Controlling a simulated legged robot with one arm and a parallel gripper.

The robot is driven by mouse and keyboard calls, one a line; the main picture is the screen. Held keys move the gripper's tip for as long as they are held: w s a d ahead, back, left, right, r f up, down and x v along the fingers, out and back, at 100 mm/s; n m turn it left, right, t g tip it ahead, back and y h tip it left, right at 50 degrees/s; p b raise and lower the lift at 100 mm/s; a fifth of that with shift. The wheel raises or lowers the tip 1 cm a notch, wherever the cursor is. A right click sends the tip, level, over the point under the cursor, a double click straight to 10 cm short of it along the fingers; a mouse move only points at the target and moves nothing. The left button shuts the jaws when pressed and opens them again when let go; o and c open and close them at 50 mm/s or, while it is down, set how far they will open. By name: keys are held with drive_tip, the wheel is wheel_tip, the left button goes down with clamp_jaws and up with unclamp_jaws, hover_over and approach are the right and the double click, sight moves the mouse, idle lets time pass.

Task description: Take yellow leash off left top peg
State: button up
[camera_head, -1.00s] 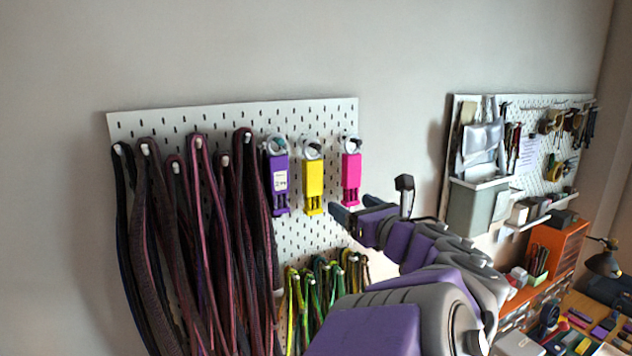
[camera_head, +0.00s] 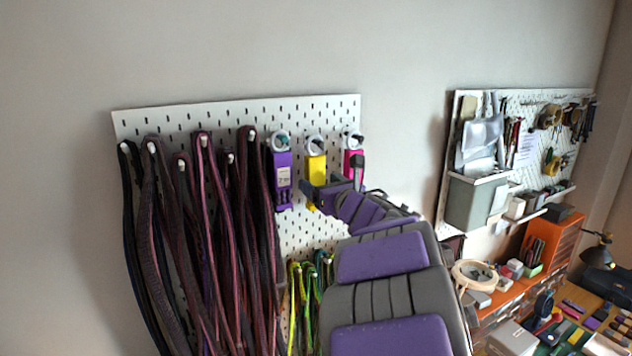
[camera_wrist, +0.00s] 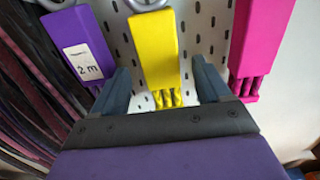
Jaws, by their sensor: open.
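The yellow leash piece (camera_head: 315,167) is a block hanging by a ring from a peg on the white pegboard (camera_head: 230,112), between a purple block and a pink one. It also shows in the wrist view (camera_wrist: 155,48), with its ring cut off at the top edge. My gripper (camera_head: 318,188) is open in front of the yellow block's lower part. In the wrist view, my open gripper (camera_wrist: 160,68) has one finger on each side of the yellow block's lower end, with visible gaps. Contact is not visible.
The purple block (camera_head: 282,178) with a "2 m" label hangs close left, and the pink block (camera_head: 352,161) close right. Several dark leashes (camera_head: 205,230) hang further left. Yellow-green cords (camera_head: 300,300) hang below. A second pegboard (camera_head: 530,110) is to the right.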

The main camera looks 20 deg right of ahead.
sight(319, 179)
drive_tip(key=w, duration=0.1)
drive_tip(key=w+a+p, duration=0.1)
drive_tip(key=w, duration=0.1)
drive_tip(key=shift+w+a+r, duration=0.1)
drive_tip(key=shift+w+r, duration=0.1)
drive_tip(key=shift+w, duration=0.05)
drive_tip(key=shift+w+d, duration=0.25)
drive_tip(key=shift+d, duration=0.05)
drive_tip(key=shift+d+f, duration=0.15)
drive_tip(key=shift+d, duration=0.7)
drive_tip(key=shift+a, duration=0.95)
drive_tip(key=c, duration=0.9)
drive_tip(key=shift+d, duration=0.6)
drive_tip(key=c, duration=0.3)
drive_tip(key=shift+c, duration=0.2)
